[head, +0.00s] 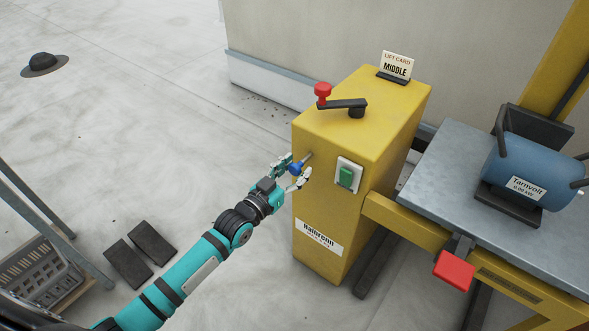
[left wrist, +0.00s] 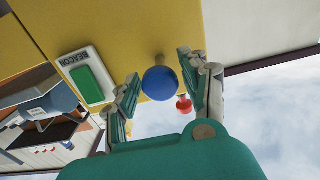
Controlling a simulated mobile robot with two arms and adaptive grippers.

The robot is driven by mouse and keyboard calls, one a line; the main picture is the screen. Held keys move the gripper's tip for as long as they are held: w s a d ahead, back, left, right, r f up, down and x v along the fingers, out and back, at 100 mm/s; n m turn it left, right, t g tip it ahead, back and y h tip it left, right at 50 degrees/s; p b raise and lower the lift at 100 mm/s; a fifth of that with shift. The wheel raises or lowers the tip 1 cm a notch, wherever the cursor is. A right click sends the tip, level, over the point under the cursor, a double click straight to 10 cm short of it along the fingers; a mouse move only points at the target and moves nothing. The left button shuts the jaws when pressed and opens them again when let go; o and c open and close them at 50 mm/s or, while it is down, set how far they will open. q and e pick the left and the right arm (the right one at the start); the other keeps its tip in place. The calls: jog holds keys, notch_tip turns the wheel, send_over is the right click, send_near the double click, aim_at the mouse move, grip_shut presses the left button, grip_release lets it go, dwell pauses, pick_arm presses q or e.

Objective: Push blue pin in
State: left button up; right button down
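The blue pin (head: 295,168) has a round blue knob on a short grey shaft that stands out from the front face of the yellow cabinet (head: 325,205). In the left wrist view the blue knob (left wrist: 160,84) is large and central, with the yellow face behind it. My left gripper (head: 297,167) is at the knob, one finger on each side. The fingers look spread around it; I see a gap on the left, but cannot tell whether the right finger touches it. My right gripper is in neither view.
A green switch (head: 346,177) sits right of the pin. A red-knobbed crank (head: 342,103) and a MIDDLE card (head: 396,67) are on top of the cabinet. A blue motor (head: 530,165) rests on the grey platform (head: 450,165) at right, above a red pedal (head: 454,271).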

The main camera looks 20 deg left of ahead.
aim_at(303, 161)
pick_arm(q)
grip_shut()
